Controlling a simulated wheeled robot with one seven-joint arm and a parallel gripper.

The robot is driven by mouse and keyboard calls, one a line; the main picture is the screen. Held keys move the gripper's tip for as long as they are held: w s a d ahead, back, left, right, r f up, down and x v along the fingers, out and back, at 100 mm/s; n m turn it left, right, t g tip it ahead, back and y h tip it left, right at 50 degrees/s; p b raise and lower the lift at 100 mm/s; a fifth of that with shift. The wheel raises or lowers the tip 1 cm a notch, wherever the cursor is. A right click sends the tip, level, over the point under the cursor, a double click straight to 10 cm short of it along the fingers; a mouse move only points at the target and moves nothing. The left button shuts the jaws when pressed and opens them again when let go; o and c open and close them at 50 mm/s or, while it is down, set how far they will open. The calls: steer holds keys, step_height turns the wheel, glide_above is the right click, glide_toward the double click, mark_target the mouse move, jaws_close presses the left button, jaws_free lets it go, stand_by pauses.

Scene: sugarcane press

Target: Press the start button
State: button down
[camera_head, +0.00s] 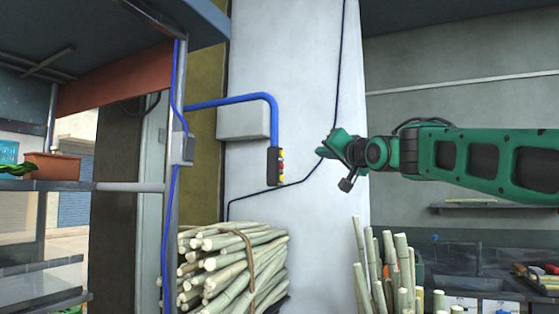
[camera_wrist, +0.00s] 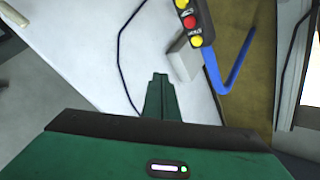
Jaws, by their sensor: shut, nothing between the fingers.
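A dark control box (camera_head: 274,167) hangs from the end of a blue pipe in front of the white wall. Its right side carries red and yellow buttons (camera_head: 281,167). In the wrist view the button box (camera_wrist: 196,22) is at the top, with a yellow, a red and another yellow button visible; its upper end is cut off. I cannot read which button is start. My green gripper (camera_head: 325,150) is right of the box, apart from it, pointing left. In the wrist view its fingers (camera_wrist: 160,78) are shut and empty, below and left of the buttons.
The blue pipe (camera_head: 235,101) runs left from the box past a grey wall box (camera_head: 243,122). A bundle of cane (camera_head: 235,265) lies below. More cane stalks (camera_head: 390,275) stand below my arm. Open air lies between my gripper and the buttons.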

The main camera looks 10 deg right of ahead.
mark_target(282, 154)
steer(key=w+a, duration=0.5)
steer(key=a, duration=0.2)
stand_by(0.5)
steer(key=shift+w+a, duration=0.1)
steer(key=shift+a, duration=0.05)
stand_by(1.8)
steer(key=shift+w+a, duration=0.1)
steer(key=shift+a, duration=0.15)
steer(key=shift+w+a, duration=0.25)
steer(key=shift+a, duration=0.15)
stand_by(1.1)
steer(key=shift+d, duration=0.1)
steer(key=shift+s+d, duration=0.5)
steer(key=shift+d, duration=0.1)
